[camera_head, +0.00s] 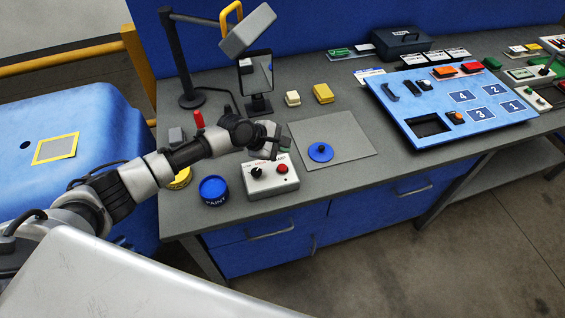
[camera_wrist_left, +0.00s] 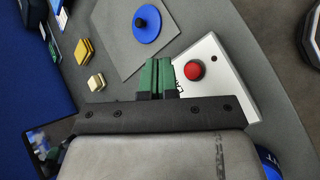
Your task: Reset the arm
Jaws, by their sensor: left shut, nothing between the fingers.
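My left arm reaches in from the left in the head view. Its gripper (camera_head: 277,147) is just above the back edge of a grey control box (camera_head: 270,187) that has a black knob (camera_head: 256,171) and a red button (camera_head: 282,169). In the left wrist view the green fingertips (camera_wrist_left: 158,76) are together with nothing between them. The red button (camera_wrist_left: 194,70) shows beside them on the pale box (camera_wrist_left: 219,68). I cannot tell whether the fingers touch the box. My right gripper is not in view.
A blue paint can (camera_head: 214,191) stands left of the box. A blue disc (camera_head: 320,153) lies on a grey mat (camera_head: 345,139) to the right. Behind are a mirror (camera_head: 254,76), a lamp (camera_head: 248,30) and yellow blocks (camera_head: 323,94). A blue numbered panel (camera_head: 448,104) stands farther right.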

